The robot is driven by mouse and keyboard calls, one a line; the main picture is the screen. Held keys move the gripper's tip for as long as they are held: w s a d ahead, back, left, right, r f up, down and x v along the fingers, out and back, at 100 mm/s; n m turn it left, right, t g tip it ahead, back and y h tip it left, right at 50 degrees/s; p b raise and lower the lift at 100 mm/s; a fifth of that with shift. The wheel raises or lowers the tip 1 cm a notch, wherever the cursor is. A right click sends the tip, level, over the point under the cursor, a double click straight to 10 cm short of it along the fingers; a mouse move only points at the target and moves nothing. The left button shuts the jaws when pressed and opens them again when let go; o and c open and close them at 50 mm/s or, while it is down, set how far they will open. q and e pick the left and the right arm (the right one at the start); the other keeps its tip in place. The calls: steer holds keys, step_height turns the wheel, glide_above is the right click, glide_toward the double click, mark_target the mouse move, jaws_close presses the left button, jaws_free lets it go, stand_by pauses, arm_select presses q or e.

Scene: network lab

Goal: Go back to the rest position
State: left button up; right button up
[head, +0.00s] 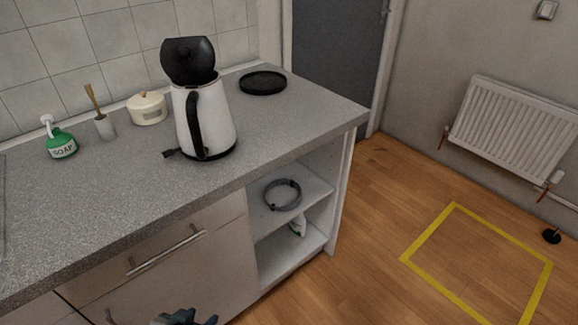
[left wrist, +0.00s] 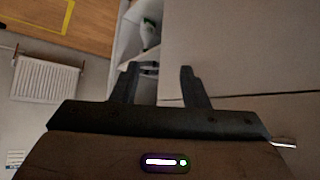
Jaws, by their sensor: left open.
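My left gripper (head: 165,320) shows only in part at the bottom edge of the head view, in front of the cabinet front and below the drawer handle. In the left wrist view its two dark fingers (left wrist: 159,75) stand apart with nothing between them. They point toward the cabinet's open shelves and front panel, held apart from them as far as I can tell. My right gripper is in neither view.
On the grey counter (head: 90,205) stand a white kettle (head: 215,125) with its black lid up, a black round base (head: 263,83), a cream pot (head: 147,109), and a green soap bottle (head: 61,144). A cable coil (head: 283,196) lies on the shelf.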

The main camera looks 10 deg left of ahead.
arm_select(q)
steer(key=w+f+t+b, duration=0.25)
steer(key=f+b, duration=0.55)
steer(key=f, duration=1.6)
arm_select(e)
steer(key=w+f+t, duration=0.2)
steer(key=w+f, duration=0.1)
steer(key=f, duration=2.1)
arm_select(q)
steer(key=s+a+f+g+p, duration=0.3)
steer(key=s+f+g+p, duration=0.2)
steer(key=s+f, duration=0.5)
steer(key=s+a+f+g+y+p, duration=0.1)
steer(key=s+a+f+g+p, duration=0.2)
steer(key=s+f+g+p, duration=0.2)
steer(key=s+f+p, duration=0.3)
steer(key=s+f, duration=0.2)
steer(key=shift+a+f, duration=0.2)
steer(key=shift+f, duration=0.1)
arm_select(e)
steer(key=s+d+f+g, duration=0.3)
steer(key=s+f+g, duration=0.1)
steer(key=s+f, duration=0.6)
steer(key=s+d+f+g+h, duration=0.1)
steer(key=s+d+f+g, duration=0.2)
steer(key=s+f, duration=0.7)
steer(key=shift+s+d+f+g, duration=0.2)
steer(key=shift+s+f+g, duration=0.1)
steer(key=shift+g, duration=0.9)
